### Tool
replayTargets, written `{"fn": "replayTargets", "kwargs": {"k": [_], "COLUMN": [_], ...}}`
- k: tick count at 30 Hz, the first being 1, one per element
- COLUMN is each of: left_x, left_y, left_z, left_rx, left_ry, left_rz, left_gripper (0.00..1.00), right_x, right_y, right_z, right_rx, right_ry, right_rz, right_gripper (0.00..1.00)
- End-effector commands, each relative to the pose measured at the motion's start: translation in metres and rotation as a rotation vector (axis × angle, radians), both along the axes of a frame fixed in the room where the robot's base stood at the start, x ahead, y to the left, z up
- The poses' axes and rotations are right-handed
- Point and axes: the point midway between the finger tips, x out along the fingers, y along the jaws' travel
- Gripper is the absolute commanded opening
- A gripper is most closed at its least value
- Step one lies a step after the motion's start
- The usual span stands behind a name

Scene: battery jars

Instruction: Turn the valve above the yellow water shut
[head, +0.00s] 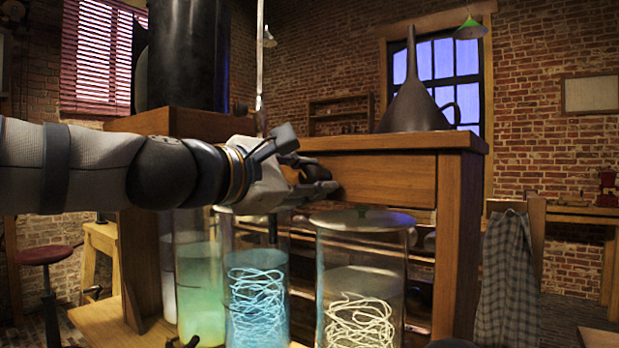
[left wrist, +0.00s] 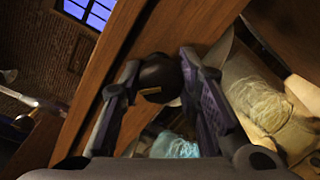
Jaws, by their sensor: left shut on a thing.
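My left gripper (head: 305,178) is in front of the wooden cabinet, above the jars. In the left wrist view its fingers (left wrist: 160,70) are on either side of a dark round valve knob (left wrist: 156,80), shut on it. The fingers hide much of the knob in the head view. Below stand a jar of yellow-green liquid (head: 200,295), a jar with a blue coil (head: 256,300) and a jar with a pale yellowish coil (head: 360,310). The gripper is nearest above the blue and pale jars. I cannot tell the knob's turn angle.
The wooden cabinet (head: 458,220) carries a dark funnel (head: 415,105) and a large black cylinder (head: 188,60). The pale jar has a lid (head: 362,220) close under my gripper. A checked cloth (head: 505,275) hangs at the right.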

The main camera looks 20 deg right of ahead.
Motion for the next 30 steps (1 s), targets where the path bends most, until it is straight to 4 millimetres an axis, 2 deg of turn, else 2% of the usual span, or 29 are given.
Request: {"fn": "replayTargets", "kwargs": {"k": [18, 30], "left_x": [-0.0003, -0.0003], "left_y": [-0.0007, -0.0006], "left_z": [-0.0011, -0.0014], "left_rx": [0.336, 0.453], "left_ry": [-0.429, -0.578], "left_rz": [-0.002, -0.002], "left_gripper": [0.02, 0.02], "right_x": [-0.0001, -0.0002], "right_y": [0.0, 0.0], "right_z": [-0.0002, -0.0002], "right_rx": [0.0, 0.0], "right_ry": [0.001, 0.001], "right_rz": [0.0, 0.0], "right_gripper": [0.4, 0.4]}}
